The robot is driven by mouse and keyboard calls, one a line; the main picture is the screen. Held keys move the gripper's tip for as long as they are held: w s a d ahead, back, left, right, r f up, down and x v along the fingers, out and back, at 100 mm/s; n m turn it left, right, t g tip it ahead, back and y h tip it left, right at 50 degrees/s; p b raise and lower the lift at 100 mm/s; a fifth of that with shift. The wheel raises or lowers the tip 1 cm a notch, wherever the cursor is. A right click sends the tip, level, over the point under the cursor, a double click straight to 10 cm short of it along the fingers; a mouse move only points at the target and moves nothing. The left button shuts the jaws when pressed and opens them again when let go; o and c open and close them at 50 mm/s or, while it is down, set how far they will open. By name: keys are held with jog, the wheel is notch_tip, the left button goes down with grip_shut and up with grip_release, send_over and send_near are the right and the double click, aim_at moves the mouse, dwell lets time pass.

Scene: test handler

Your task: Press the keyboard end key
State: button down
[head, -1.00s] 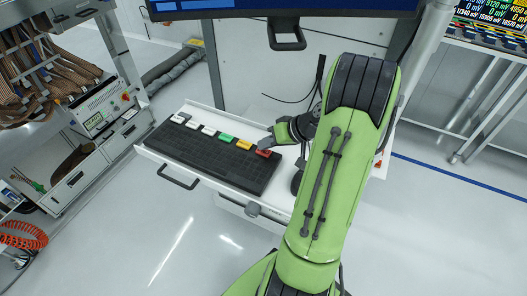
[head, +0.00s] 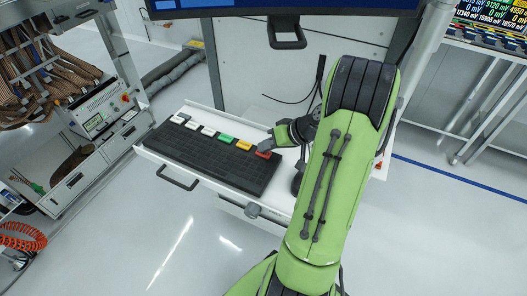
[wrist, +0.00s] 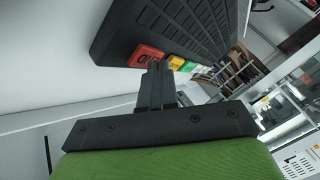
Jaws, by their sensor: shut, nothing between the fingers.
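The black keyboard (head: 215,156) lies on a white pull-out tray, with a row of large coloured keys along its far edge. The red key (head: 264,154) is at the right end of that row; in the wrist view the red key (wrist: 146,54) shows part of its lettering, most likely END. My gripper (head: 268,146) is shut and empty, its tips right at the red key. In the wrist view my gripper (wrist: 158,66) points at the red key's edge and hides part of it. I cannot tell whether the tips touch it.
Next to the red key are a yellow key (head: 244,145), a green key (head: 226,138) and several white keys. The white tray (head: 285,199) has a dark handle (head: 178,178) in front. A monitor (head: 285,8) hangs above.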

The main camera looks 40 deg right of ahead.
aim_at(267, 153)
jog(key=shift+r, duration=0.15)
jog(key=shift+r+p, duration=0.65)
jog(key=shift+r, duration=0.05)
jog(key=shift+r, duration=0.1)
notch_tip(267, 153, up, 5)
jog(key=p, duration=0.4)
dwell(0.5)
